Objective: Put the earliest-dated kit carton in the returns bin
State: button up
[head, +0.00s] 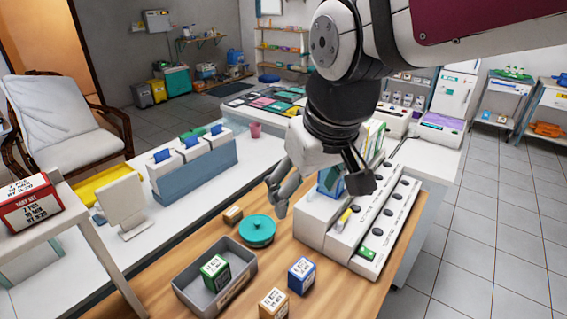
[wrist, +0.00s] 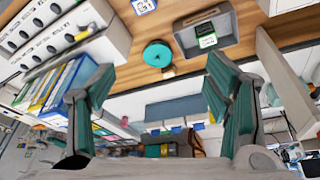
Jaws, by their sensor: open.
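A grey bin (head: 183,288) stands on the wooden table, with a green carton (head: 214,272) inside. Its front label is too small to read, and the bin also shows in the wrist view (wrist: 232,48). A blue carton (head: 301,275) stands right of the bin, and a tan carton (head: 274,303) stands in front of it. A red carton (head: 29,205) sits on a raised white stand at left. I cannot read the printed dates reliably. My gripper (head: 318,187) is open and empty above the table's far edge, apart from all cartons; its spread fingers show in the wrist view (wrist: 158,82).
A white stepped rack (head: 318,222) stands right of my gripper. The white stand (head: 96,240) rises at left. Bare wood (head: 345,297) lies at front right.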

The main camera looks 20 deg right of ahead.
jog(key=s+d+r+m+t, duration=0.1)
jog(key=s+d, duration=0.2)
jog(key=s, duration=0.5)
jog(key=shift+m, duration=0.4)
